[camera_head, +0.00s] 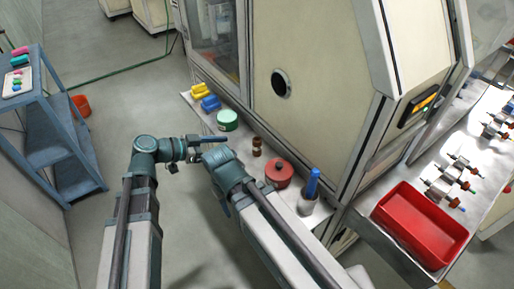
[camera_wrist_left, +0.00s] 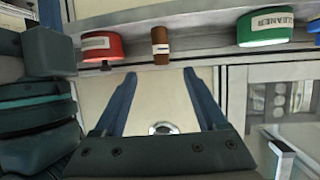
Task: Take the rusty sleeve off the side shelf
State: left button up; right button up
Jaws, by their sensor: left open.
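The rusty sleeve (camera_head: 257,146) is a small brown upright cylinder on the side shelf (camera_head: 240,143), between a green tin and a red pot. In the left wrist view the sleeve (camera_wrist_left: 160,33) bears a pale label and shows ahead, beyond and roughly between the fingertips. My left gripper (camera_head: 207,143) is open and empty, in front of the shelf and apart from the sleeve. In the left wrist view its two blue fingers (camera_wrist_left: 158,74) are spread wide. My right arm ends close by; its gripper (camera_head: 221,200) is partly hidden and its jaws are unclear.
The green cleaner tin (camera_head: 228,120), yellow and blue parts (camera_head: 205,98), red pot (camera_head: 279,173) and blue-topped bottle (camera_head: 310,190) share the shelf. The machine (camera_head: 315,90) rises behind. A red tray (camera_head: 420,222) is at right, a blue trolley (camera_head: 50,130) at left.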

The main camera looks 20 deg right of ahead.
aim_at(257, 145)
pick_arm(q)
jog(key=b+x, duration=0.2)
jog(key=x, duration=0.4)
jog(key=shift+f, duration=0.25)
jog(key=shift+w+d+f, duration=0.1)
jog(key=shift+w+d, duration=0.05)
jog(key=shift+d, duration=0.45)
jog(key=shift+w+d+f+b, duration=0.15)
jog(key=shift+d+f+b, duration=0.2)
jog(key=shift+d+b, duration=0.15)
jog(key=b+x, duration=0.1)
jog(key=x, duration=0.3)
jog(key=shift+f+b, duration=0.1)
jog(key=shift+b, duration=0.25)
grip_shut()
